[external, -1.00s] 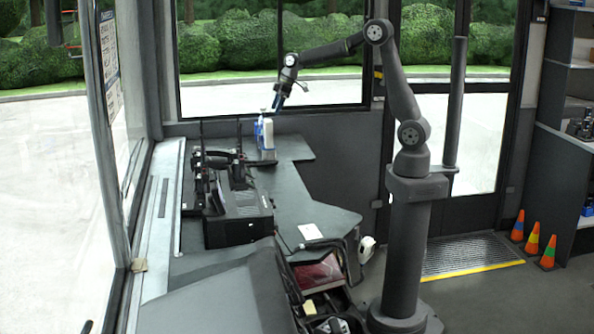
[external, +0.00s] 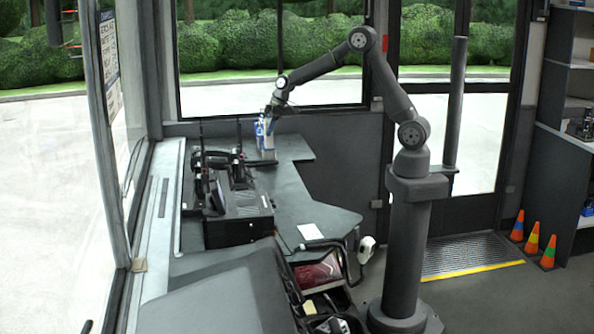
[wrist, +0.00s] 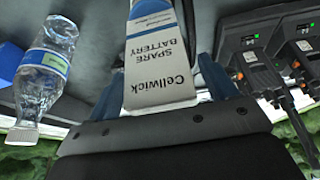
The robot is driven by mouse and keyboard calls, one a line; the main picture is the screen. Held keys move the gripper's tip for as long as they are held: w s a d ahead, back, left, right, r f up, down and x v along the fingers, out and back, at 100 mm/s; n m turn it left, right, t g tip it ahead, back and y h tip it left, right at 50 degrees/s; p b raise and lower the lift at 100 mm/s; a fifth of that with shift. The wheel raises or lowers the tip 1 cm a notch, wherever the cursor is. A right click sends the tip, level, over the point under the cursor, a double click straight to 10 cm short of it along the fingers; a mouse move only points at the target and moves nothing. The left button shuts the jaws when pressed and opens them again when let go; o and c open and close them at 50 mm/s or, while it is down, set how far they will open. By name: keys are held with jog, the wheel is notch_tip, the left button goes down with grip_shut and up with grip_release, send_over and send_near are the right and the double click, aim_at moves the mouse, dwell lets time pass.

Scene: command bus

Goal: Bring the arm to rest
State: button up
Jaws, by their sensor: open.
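My gripper (external: 270,116) is low over the far end of the dark desk, at a white and blue box. In the wrist view the box (wrist: 160,60) reads "Cellwick SPARE BATTERY". My blue fingers stand open, one on each side of it; whether either touches it I cannot tell. My arm is bent, with its elbow high and its forearm sloping down to the left. The lower fingertips are partly hidden in both views.
A clear bottle (wrist: 45,70) with a blue and green label is beside the box. Black handheld devices (wrist: 258,65) stand on the other side. The desk (external: 305,200) holds a black console (external: 238,215) and white paper (external: 311,231). Windows and a vertical pole (external: 456,110) are nearby.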

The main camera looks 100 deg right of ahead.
jog(key=shift+x, duration=1)
jog(key=shift+r, duration=2)
